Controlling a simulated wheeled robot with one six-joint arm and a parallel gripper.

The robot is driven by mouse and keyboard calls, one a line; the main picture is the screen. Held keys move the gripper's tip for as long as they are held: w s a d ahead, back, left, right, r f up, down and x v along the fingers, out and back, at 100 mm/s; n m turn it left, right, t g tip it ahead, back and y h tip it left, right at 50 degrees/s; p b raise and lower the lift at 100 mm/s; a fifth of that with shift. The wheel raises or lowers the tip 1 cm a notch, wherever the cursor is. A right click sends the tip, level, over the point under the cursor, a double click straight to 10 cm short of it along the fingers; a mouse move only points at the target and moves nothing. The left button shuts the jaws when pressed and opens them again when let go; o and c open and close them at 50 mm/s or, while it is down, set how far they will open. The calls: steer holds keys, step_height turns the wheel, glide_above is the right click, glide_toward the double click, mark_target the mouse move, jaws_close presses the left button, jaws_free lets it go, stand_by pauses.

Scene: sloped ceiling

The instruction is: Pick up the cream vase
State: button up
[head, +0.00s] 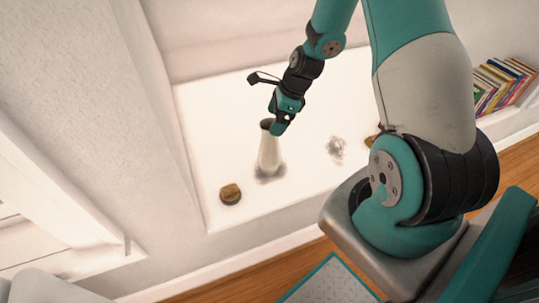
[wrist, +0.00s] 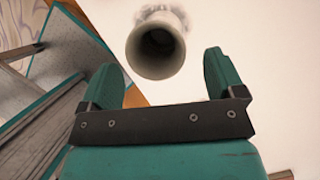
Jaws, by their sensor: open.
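The cream vase (head: 269,153) stands upright on a white surface in the head view. Its dark open mouth also shows in the wrist view (wrist: 156,46), just beyond and between the fingertips. My gripper (head: 278,125) is at the height of the vase's top, close to its rim. In the wrist view my gripper (wrist: 163,75) has its two teal fingers apart, with nothing held between them. The head view does not show clearly whether a finger touches the rim.
A small brown and dark object (head: 230,194) sits left of the vase near the front edge. A grey, crumpled-looking object (head: 335,148) lies to the right, with a partly hidden yellowish item (head: 371,141) beyond. Books (head: 502,80) stand at far right. A wall rises at left.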

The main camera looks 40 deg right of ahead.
mark_target(270, 149)
steer(key=b+x, duration=0.1)
steer(key=x, duration=0.4)
steer(key=shift+s+a, duration=0.1)
steer(key=shift+s, duration=0.1)
steer(key=c, duration=1.6)
steer(key=shift+r, duration=0.1)
